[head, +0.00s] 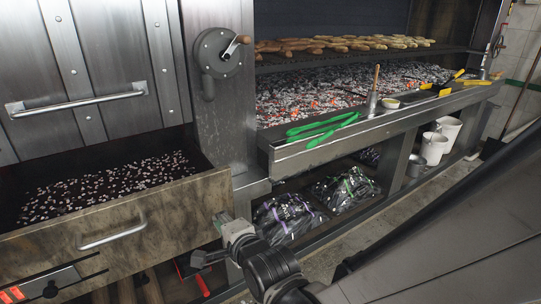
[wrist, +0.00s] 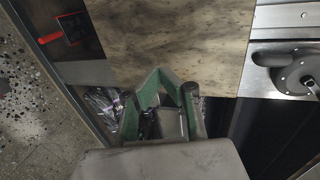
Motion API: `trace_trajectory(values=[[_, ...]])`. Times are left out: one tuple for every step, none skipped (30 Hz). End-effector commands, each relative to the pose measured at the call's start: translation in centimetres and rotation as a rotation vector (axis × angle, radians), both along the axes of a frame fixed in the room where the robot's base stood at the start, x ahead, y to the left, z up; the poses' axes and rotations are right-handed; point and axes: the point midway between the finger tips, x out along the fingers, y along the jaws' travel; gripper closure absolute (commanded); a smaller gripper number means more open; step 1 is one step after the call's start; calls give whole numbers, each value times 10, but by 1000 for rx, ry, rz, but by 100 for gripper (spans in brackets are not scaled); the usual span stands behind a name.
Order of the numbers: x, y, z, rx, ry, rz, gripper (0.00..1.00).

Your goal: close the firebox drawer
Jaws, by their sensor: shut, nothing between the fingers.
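The firebox drawer (head: 150,216) is pulled out at the left in the head view, with pale and dark coals lying inside it. Its stained metal front has a bar handle (head: 112,232). My gripper (head: 222,218) is shut and empty, just beside the right end of the drawer front and away from the handle. In the wrist view the green fingers of my gripper (wrist: 172,82) lie at the edge of the mottled drawer front (wrist: 175,42). I cannot tell whether they touch it.
A closed steel door with a bar handle (head: 78,103) is above the drawer. A crank wheel (head: 218,52) is on the post to its right. The grill bed (head: 345,90) holds glowing coals, with green tongs (head: 322,127) on its ledge. Charcoal bags (head: 287,217) lie below.

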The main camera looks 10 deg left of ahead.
Motion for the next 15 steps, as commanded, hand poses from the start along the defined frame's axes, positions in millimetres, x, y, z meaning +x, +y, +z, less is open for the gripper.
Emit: trace_trajectory(values=[[7, 6, -1, 0, 0, 0, 100], [10, 8, -1, 0, 0, 0, 100], [14, 11, 0, 0, 0, 0, 100], [16, 13, 0, 0, 0, 0, 100], [19, 15, 0, 0, 0, 0, 100], [21, 17, 0, 0, 0, 0, 100], [23, 18, 0, 0, 0, 0, 100], [24, 19, 0, 0, 0, 0, 100], [26, 21, 0, 0, 0, 0, 100], [26, 21, 1, 0, 0, 0, 100], [27, 22, 1, 0, 0, 0, 100], [28, 22, 1, 0, 0, 0, 100], [28, 22, 1, 0, 0, 0, 100], [28, 22, 1, 0, 0, 0, 100], [28, 22, 1, 0, 0, 0, 100]])
